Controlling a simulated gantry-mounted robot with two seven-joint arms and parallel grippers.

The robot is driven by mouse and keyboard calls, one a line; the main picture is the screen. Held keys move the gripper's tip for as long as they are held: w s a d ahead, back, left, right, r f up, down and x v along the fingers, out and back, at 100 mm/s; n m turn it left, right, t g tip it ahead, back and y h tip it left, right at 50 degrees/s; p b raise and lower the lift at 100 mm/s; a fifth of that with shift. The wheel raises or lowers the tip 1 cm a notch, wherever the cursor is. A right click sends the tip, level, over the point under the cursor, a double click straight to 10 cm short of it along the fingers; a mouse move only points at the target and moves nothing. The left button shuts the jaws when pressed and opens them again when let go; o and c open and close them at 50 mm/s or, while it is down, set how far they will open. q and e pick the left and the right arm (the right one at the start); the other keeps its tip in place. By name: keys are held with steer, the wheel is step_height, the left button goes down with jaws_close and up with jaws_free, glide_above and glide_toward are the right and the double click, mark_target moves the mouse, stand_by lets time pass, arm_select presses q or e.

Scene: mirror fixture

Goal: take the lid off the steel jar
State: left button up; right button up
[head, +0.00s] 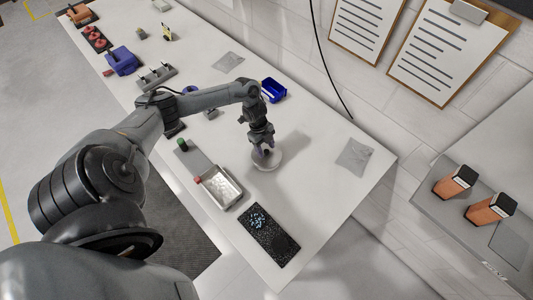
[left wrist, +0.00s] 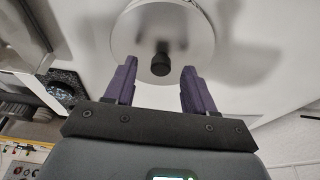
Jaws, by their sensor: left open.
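The steel jar (head: 272,163) stands on the white table and shows in the head view as a pale round shape under my left gripper (head: 264,150). In the left wrist view its round, shiny lid (left wrist: 191,32) fills the top middle, with a black knob (left wrist: 160,62) on it. My left gripper's two purple fingers (left wrist: 159,78) are open and point at the lid. The knob shows between the fingertips, with a gap on each side. I cannot tell how far the tips are from the lid. The jar's body is mostly hidden. My right gripper is not in view.
A metal tray (head: 238,199) and a black speckled board (head: 284,257) with blue bits lie near the jar. A blue bin (head: 273,90) stands behind it. A grey sheet (head: 355,156) lies to its right; the table between is clear.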

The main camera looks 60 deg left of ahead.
arm_select(q)
steer(key=shift+d+f, duration=0.1)
steer(key=shift+f, duration=0.55)
steer(key=shift+c, duration=0.2)
steer(key=c, duration=1)
steer(key=shift+r, duration=0.2)
